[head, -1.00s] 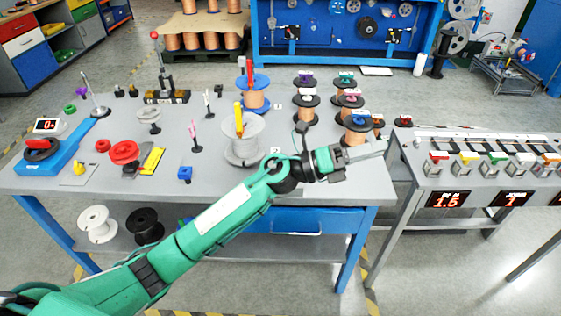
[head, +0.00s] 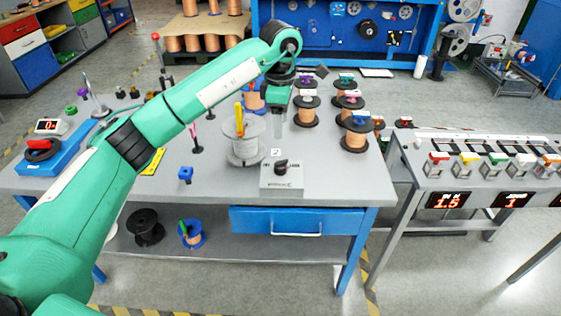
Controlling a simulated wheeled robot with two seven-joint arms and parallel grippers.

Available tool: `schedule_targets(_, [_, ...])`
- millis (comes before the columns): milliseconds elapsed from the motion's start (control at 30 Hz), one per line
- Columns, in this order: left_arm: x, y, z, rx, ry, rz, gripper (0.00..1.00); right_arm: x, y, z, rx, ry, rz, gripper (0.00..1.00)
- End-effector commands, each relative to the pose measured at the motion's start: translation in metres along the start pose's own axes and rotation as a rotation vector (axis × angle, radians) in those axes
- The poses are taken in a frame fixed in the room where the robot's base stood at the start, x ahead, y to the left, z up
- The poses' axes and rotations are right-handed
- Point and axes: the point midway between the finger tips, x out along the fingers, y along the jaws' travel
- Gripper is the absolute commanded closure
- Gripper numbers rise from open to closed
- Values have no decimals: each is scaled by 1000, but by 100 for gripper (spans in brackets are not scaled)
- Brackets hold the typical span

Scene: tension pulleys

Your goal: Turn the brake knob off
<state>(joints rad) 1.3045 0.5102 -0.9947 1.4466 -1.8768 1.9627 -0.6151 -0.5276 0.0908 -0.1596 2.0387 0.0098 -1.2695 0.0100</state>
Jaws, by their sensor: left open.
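The brake knob (head: 281,166) is a black rotary knob on top of a light grey box (head: 282,182) at the front of the table. Its printed label is too small to read fully. My left gripper (head: 278,128) points down, behind and above the knob in the picture. It is open, empty and apart from the knob. My right gripper is not in view.
A grey spool (head: 244,150) with a yellow clip stands left of the box. Several copper spools (head: 354,138) stand to the right. A blue drawer (head: 297,221) is below.

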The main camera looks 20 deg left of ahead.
Motion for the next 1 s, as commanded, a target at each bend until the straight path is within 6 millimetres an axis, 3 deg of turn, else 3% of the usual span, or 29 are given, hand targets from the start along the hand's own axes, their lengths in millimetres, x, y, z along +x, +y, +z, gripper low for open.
schedule_targets(167, [17, 0, -2, -2, 9, -4, 45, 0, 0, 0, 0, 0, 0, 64])
schedule_targets(500, [88, -1, -2, -2, 6, -5, 45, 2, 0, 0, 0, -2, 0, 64])
schedule_targets(700, [120, -1, -2, -1, 5, -2, 45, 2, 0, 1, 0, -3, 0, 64])
schedule_targets(1000, [137, 0, -2, -1, 5, 0, 45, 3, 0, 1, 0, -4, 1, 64])
